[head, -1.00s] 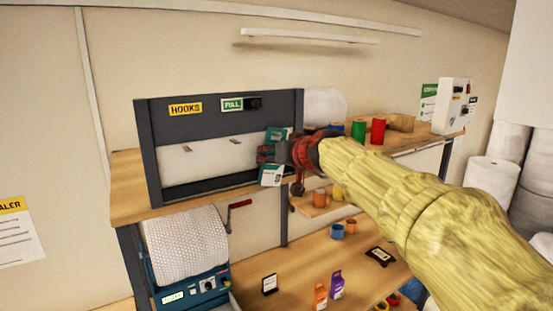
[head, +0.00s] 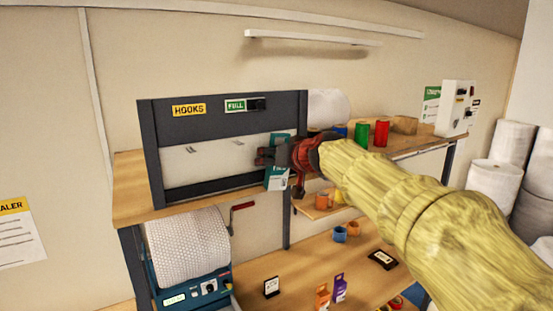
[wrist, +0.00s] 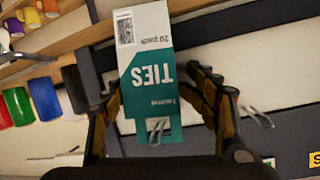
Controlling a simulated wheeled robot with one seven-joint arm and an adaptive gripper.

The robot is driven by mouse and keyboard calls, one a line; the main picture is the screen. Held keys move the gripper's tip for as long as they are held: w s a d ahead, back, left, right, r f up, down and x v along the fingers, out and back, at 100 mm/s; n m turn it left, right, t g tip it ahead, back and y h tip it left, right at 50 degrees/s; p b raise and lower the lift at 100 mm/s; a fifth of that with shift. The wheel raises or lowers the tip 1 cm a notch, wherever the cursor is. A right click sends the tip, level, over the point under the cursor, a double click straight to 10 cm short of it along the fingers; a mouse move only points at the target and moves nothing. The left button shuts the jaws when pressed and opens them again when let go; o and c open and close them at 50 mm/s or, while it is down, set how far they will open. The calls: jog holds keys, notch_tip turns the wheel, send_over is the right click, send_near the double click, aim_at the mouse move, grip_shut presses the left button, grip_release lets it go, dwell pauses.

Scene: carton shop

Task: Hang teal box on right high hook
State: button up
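The teal box (head: 276,179) stands nearly upright in front of the right part of the hook panel (head: 222,116). In the wrist view the teal and white box (wrist: 150,60) appears upside down, its "TIES" print facing the camera. My gripper (head: 272,157) has its fingers (wrist: 150,96) at the box's two side edges and seems closed on it. A metal hook (wrist: 157,127) shows over the box's top end; whether it passes through a hole is unclear. Another hook (wrist: 258,116) is bare beside it. Two bare hooks, one left (head: 193,149) and one nearer (head: 238,142), show in the head view.
A shelf with blue, green (head: 361,132) and red (head: 382,133) cups lies right of the panel, beside my arm. A bubble-wrap roll machine (head: 187,250) stands below left. Small boxes stand on the lower bench (head: 305,265).

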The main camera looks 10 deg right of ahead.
jog(key=shift+o, duration=1)
jog(key=shift+w+d+f, duration=0.15)
jog(key=shift+d+f, duration=0.05)
jog(key=shift+f, duration=0.1)
jog(key=shift+r, duration=0.15)
jog(key=shift+s+r, duration=0.1)
jog(key=shift+s, duration=0.1)
jog(key=v, duration=1.1)
jog(key=s+f+g+h+b, duration=0.1)
jog(key=s+f+b, duration=0.7)
jog(key=f, duration=1)
jog(key=s+f+g+b, duration=0.4)
jog(key=s+f+b, duration=0.4)
jog(key=s+f, duration=0.5)
jog(key=s+f+g+h+b, duration=0.1)
jog(key=s+f+g+b, duration=0.2)
jog(key=f, duration=2.1)
jog(key=s+b, duration=0.5)
jog(key=s, duration=0.3)
jog(key=shift+s+f+h, duration=0.15)
jog(key=shift+h, duration=0.15)
